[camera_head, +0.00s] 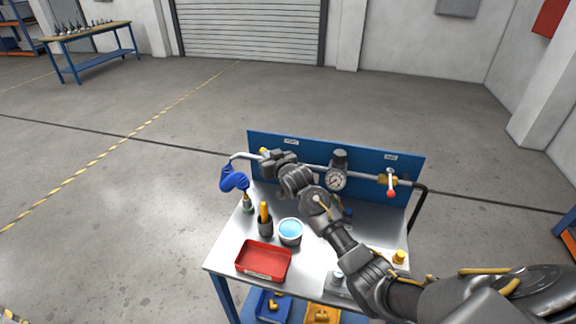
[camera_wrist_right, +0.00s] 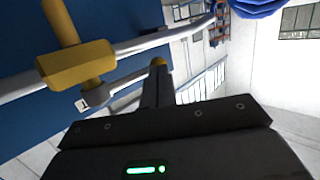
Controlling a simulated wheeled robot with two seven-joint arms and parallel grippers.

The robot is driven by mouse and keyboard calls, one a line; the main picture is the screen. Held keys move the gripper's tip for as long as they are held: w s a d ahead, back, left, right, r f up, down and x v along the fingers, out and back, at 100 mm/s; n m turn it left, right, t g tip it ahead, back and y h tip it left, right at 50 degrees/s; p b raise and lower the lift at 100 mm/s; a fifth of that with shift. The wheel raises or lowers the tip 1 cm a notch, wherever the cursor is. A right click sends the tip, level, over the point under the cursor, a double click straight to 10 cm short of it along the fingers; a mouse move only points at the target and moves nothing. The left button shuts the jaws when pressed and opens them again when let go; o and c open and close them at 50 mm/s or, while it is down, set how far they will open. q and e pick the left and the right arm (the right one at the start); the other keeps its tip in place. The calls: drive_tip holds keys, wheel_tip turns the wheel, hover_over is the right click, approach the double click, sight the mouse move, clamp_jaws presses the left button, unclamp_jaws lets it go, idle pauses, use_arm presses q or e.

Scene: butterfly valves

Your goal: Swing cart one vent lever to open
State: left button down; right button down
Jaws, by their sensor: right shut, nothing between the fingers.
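The cart (camera_head: 222,252) carries a blue back panel (camera_head: 365,160) with a silver pipe along it. My right gripper (camera_head: 270,158) is shut and empty at the pipe's left part, covering most of the left valve there. In the right wrist view, that valve's yellow body (camera_wrist_right: 75,64) sits on the pipe. A silver lever (camera_wrist_right: 122,84) runs from it toward my shut fingers (camera_wrist_right: 157,80); I cannot tell whether they touch. A second valve with a red-tipped lever (camera_head: 391,182) is at the panel's right, its lever hanging down. The panel labels are too small to read. My left gripper is out of view.
A pressure gauge (camera_head: 337,180) stands mid-pipe. The cart top holds a red tray (camera_head: 264,262), a blue-filled tin (camera_head: 290,232) and a dark cup (camera_head: 265,226). The floor left of the cart is clear.

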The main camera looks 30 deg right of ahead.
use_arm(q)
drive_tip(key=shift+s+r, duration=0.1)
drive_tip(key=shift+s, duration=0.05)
use_arm(e)
drive_tip(key=shift+a, duration=0.1)
